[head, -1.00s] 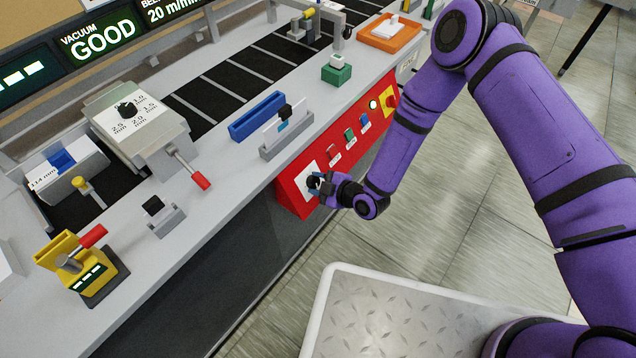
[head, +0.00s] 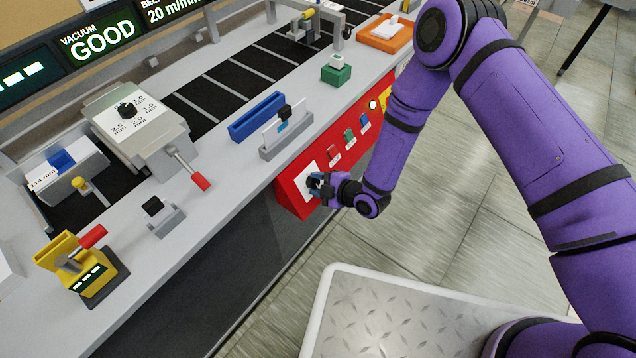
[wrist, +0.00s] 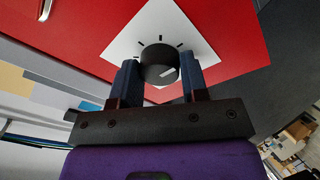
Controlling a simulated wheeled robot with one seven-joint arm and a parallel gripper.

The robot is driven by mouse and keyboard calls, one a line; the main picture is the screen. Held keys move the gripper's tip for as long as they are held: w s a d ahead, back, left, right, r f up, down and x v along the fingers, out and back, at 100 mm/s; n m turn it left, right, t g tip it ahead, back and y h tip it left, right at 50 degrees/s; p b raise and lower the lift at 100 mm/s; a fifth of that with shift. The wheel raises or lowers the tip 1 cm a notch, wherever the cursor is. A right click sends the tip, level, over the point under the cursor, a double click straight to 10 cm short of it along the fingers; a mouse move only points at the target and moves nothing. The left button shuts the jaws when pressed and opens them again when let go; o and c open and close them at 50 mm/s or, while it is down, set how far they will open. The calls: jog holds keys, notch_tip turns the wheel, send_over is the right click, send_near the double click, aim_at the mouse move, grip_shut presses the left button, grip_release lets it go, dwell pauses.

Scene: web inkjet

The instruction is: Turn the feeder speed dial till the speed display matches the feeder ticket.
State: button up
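A black dial (wrist: 159,64) with a white mark sits on a white plate (wrist: 196,47) with tick marks, on the red panel (wrist: 75,28). The dial's white mark points to the lower right in the wrist view. My gripper (wrist: 160,68) has one finger on each side of the dial, and both appear to touch it. The head view shows my gripper (head: 320,186) at the panel's near end, largely covering the dial. A display (head: 174,10) at the top edge reads 20 m/min, its label partly cut off. I cannot pick out a readable feeder ticket.
Red, green and blue switches (head: 349,134) line the panel beyond my gripper. The counter above holds a card stand (head: 285,140), a blue block (head: 257,117) and a red-handled lever (head: 200,181). A VACUUM GOOD display (head: 100,40) stands behind. Open floor lies right of the panel.

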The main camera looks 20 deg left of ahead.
jog(key=o, duration=0.4)
jog(key=shift+o, duration=0.2)
jog(key=v, duration=1)
jog(key=shift+d+r, duration=0.15)
jog(key=shift+d, duration=0.2)
jog(key=shift+s, duration=0.15)
